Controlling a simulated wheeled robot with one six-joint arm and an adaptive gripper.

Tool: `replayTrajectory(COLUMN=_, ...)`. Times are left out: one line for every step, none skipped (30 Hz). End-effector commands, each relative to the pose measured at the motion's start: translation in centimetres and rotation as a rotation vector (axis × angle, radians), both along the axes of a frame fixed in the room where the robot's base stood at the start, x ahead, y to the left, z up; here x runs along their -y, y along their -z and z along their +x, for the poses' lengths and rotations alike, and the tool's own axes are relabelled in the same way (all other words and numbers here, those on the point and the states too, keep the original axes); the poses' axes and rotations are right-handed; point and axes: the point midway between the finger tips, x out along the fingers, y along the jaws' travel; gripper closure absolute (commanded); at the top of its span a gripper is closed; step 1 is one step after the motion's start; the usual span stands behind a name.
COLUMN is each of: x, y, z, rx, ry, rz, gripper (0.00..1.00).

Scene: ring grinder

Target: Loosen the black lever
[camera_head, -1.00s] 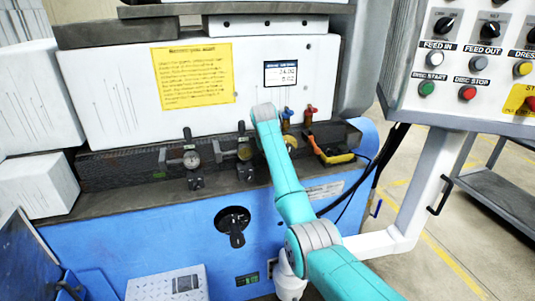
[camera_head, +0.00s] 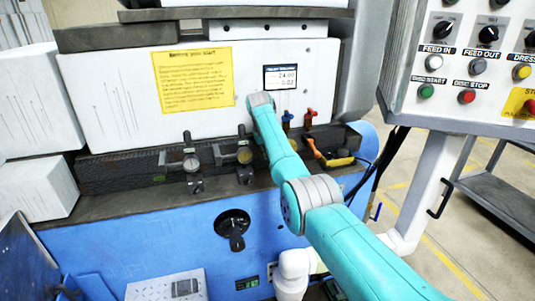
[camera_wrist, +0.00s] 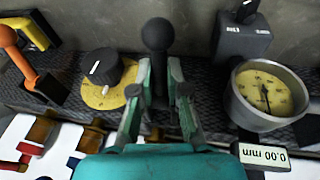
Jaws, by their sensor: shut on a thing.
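The black lever (camera_wrist: 157,36) has a round ball knob and shows in the middle of the wrist view. My gripper (camera_wrist: 160,84) is shut on it, with one finger on each side of the shaft below the knob. The knob sticks out past the fingertips. In the head view, my arm hides the fingers and this lever.
In the wrist view, a black knob on a yellow disc (camera_wrist: 98,95) is close left of my fingers, and a round gauge (camera_wrist: 268,94) is to the right. An orange lever (camera_wrist: 18,50) is at far left. The control panel (camera_head: 475,60) stands at right.

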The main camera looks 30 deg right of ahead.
Motion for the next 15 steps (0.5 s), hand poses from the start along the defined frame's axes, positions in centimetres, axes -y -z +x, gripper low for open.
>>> replayTrajectory(x=0.01, y=0.09, z=-0.03, rx=-0.003, ry=0.001, rz=0.001, gripper=1.0)
replayTrajectory(x=0.01, y=0.1, z=-0.04, rx=-0.003, ry=0.001, rz=0.001, gripper=1.0)
replayTrajectory(x=0.01, y=0.1, z=-0.04, rx=-0.003, ry=0.0, rz=0.001, gripper=1.0)
replayTrajectory(x=0.01, y=0.1, z=-0.04, rx=-0.003, ry=0.0, rz=0.001, gripper=1.0)
replayTrajectory(x=0.01, y=0.1, z=-0.04, rx=-0.003, ry=0.0, rz=0.001, gripper=1.0)
replayTrajectory(x=0.01, y=0.1, z=-0.04, rx=-0.003, ry=0.0, rz=0.001, gripper=1.0)
replayTrajectory(x=0.01, y=0.1, z=-0.04, rx=-0.003, ry=0.0, rz=0.001, gripper=1.0)
replayTrajectory(x=0.01, y=0.1, z=-0.04, rx=-0.003, ry=0.001, rz=0.001, gripper=1.0)
replayTrajectory(x=0.01, y=0.1, z=-0.04, rx=-0.003, ry=0.001, rz=0.001, gripper=1.0)
replayTrajectory(x=0.01, y=0.1, z=-0.04, rx=-0.003, ry=0.001, rz=0.001, gripper=1.0)
replayTrajectory(x=0.01, y=0.1, z=-0.04, rx=-0.003, ry=0.001, rz=0.001, gripper=0.83)
replayTrajectory(x=0.01, y=0.1, z=-0.04, rx=-0.003, ry=0.001, rz=0.001, gripper=0.73)
replayTrajectory(x=0.01, y=0.1, z=-0.04, rx=-0.003, ry=0.001, rz=0.001, gripper=0.66)
replayTrajectory(x=0.01, y=0.09, z=-0.03, rx=-0.003, ry=0.001, rz=0.001, gripper=0.6)
replayTrajectory(x=0.0, y=0.08, z=-0.03, rx=-0.002, ry=0.0, rz=0.001, gripper=0.6)
